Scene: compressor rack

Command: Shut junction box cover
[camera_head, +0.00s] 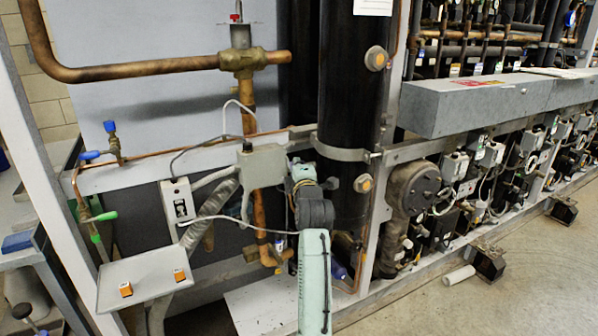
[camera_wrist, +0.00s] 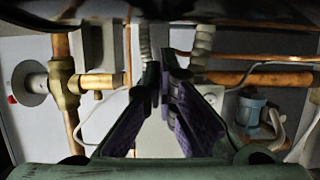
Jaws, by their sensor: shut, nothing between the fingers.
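A flat light grey cover-like panel (camera_head: 140,272) with two orange latch-like pieces on its front edge is at the lower left in the head view. I cannot tell surely whether it is the junction box cover, or how far open it is. A grey box (camera_head: 262,165) with cables sits on the rail beside my arm. My gripper (camera_wrist: 165,75) is shut and empty in the wrist view. A pale box (camera_wrist: 205,105) shows behind its purple-padded fingers; any contact is unclear. In the head view the fingertips are hidden behind my arm, close to the grey box on the rail.
A copper pipe with a brass valve (camera_head: 243,60) runs above the grey box. A switch box (camera_head: 178,200) and grey conduits (camera_head: 205,215) are at left. Open floor (camera_head: 520,250) lies at right.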

